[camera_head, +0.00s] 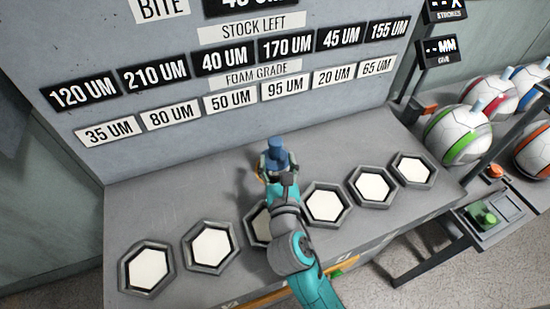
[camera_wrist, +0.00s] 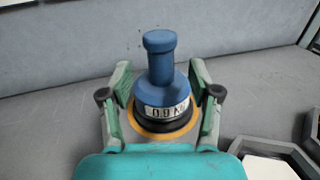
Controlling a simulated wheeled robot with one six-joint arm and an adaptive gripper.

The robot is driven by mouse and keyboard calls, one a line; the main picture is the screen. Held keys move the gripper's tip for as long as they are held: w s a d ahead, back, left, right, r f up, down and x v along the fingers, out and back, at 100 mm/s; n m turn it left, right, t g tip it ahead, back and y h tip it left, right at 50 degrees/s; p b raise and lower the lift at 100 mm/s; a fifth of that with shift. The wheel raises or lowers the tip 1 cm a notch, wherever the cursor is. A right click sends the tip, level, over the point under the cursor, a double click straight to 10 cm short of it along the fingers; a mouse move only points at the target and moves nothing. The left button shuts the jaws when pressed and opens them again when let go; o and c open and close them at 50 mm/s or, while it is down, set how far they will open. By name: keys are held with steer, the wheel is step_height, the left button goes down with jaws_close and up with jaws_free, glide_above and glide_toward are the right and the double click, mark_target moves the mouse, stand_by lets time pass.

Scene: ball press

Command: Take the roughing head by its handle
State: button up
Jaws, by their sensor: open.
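The roughing head is most likely the blue piece (camera_wrist: 162,82) with a knobbed handle on top and a label reading "0.9 KG". It stands upright on a dark base over a yellow ring on the bench. In the head view the blue piece (camera_head: 276,152) sits behind the row of hexagonal trays, partly hidden by my arm. My gripper (camera_wrist: 160,92) is open, with one finger on each side of the blue body. Gaps show between the fingers and the body. In the head view my gripper (camera_head: 275,170) is partly hidden by my wrist.
Several hexagonal trays with white pads, such as the far-left tray (camera_head: 147,268), line the bench (camera_head: 150,210). One lies under my arm. A panel with number plates (camera_head: 225,78) rises behind. Balls on a rack (camera_head: 457,136) and a green-buttoned box (camera_head: 485,215) stand at right.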

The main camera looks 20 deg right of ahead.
mark_target(276, 152)
steer(key=shift+x, duration=2.7)
steer(key=shift+f, duration=0.2)
steer(key=shift+c, duration=0.2)
jaws_close()
steer(key=shift+r, duration=0.1)
